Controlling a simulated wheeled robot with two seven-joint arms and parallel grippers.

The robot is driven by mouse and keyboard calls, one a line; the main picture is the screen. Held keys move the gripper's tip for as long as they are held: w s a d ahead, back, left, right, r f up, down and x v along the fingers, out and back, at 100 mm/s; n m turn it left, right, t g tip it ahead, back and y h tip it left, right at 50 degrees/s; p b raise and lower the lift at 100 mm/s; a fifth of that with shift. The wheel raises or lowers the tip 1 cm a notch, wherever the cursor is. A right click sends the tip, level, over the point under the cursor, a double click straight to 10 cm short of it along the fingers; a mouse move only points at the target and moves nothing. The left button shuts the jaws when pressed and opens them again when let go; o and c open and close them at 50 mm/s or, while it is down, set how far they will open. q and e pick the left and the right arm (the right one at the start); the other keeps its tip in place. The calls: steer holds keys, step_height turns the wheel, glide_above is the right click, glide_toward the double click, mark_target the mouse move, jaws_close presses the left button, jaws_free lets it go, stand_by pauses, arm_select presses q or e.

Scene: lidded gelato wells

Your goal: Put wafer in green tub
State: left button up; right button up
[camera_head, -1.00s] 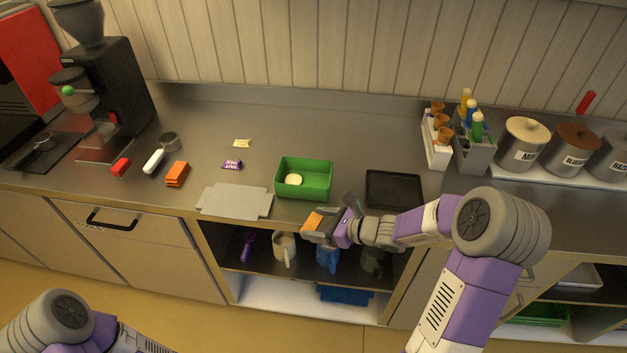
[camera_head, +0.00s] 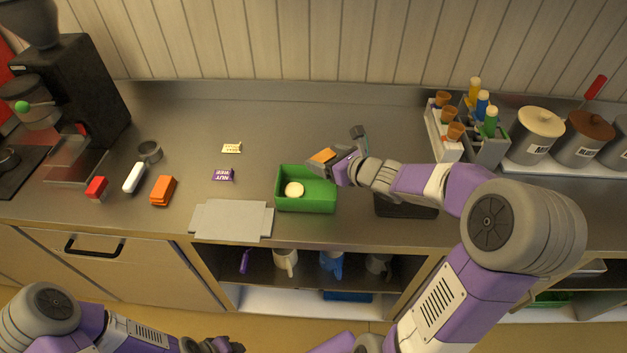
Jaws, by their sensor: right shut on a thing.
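The green tub (camera_head: 318,201) stands on the steel counter near its front edge. A round cream-coloured piece (camera_head: 294,189) lies inside it. My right gripper (camera_head: 327,159) is shut on a flat orange piece, seemingly the wafer (camera_head: 322,155). It holds the wafer above the tub's back right rim; the gripper fingers hide part of it. My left gripper (camera_head: 216,345) is low at the bottom edge, away from the counter, and too cut off to show its jaws clearly.
A grey board (camera_head: 232,220) lies left of the tub. A dark tray (camera_head: 405,208) is right of it, partly under my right arm. A purple packet (camera_head: 223,175), a cream packet (camera_head: 232,148) and an orange block (camera_head: 163,190) lie further left. Bottle and cone holders (camera_head: 486,146) stand right.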

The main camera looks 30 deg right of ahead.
steer(key=f+b, duration=0.2)
steer(key=f, duration=0.5)
steer(key=shift+s+f+b, duration=0.1)
steer(key=shift+s+b, duration=0.1)
steer(key=shift+b, duration=0.15)
steer(key=shift+f+b, duration=0.6)
steer(key=shift+b, duration=0.15)
steer(key=o, duration=1.2)
steer(key=shift+r, duration=0.1)
